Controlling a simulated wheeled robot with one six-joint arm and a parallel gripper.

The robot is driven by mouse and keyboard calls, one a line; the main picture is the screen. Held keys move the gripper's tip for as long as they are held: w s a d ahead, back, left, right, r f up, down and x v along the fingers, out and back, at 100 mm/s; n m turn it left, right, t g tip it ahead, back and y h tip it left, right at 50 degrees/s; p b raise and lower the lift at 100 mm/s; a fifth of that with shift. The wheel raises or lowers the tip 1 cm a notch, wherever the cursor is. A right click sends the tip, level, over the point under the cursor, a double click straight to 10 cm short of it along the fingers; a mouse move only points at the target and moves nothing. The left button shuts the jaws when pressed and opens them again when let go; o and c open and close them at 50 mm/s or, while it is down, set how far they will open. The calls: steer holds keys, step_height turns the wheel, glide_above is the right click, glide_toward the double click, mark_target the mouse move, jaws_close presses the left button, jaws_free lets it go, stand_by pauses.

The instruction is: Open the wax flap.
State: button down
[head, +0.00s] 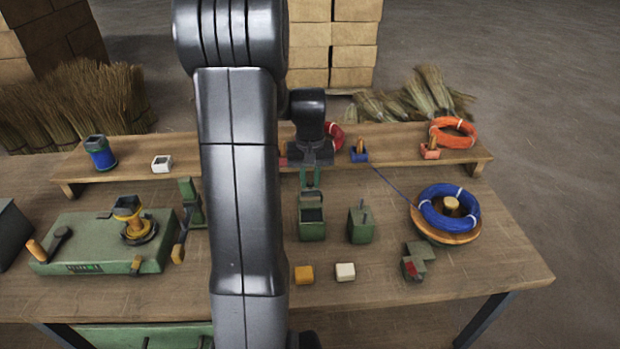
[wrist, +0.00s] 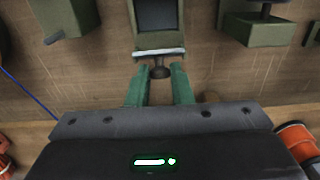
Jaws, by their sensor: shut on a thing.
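The green wax box (head: 312,230) stands on the table's middle, with a dark rectangular recess in its top. It also shows at the top of the wrist view (wrist: 138,30). A pale-edged strip, seemingly the wax flap (wrist: 158,53), runs along the box side nearest my gripper, with a small dark knob (wrist: 160,72) on it. My gripper (head: 311,182) is above the box's far side. Its green fingers are closed around the knob, which sits between the tips in the wrist view (wrist: 159,80). The flap's exact angle is hard to tell.
A green block with a post (head: 360,226) stands close right of the box. Orange (head: 304,275) and white (head: 345,272) cubes lie in front. A blue coil (head: 450,207) sits at right, its thread running to the rear shelf (head: 220,153). A green winder (head: 100,240) is at left.

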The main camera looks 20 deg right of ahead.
steer(key=shift+w+d+f+g+y+p, duration=0.2)
steer(key=shift+w+g+p, duration=0.25)
steer(key=shift+g+p, duration=0.75)
steer(key=shift+w+d+f+g+y+p, duration=0.2)
steer(key=shift+w+g+p, duration=0.45)
steer(key=shift+p, duration=1.05)
steer(key=shift+w+a+f+g+y+p, duration=0.1)
steer(key=shift+w+g+y+p, duration=0.2)
steer(key=shift+g+p, duration=0.95)
steer(key=c, duration=1.3)
jaws_free()
steer(key=shift+d, duration=0.1)
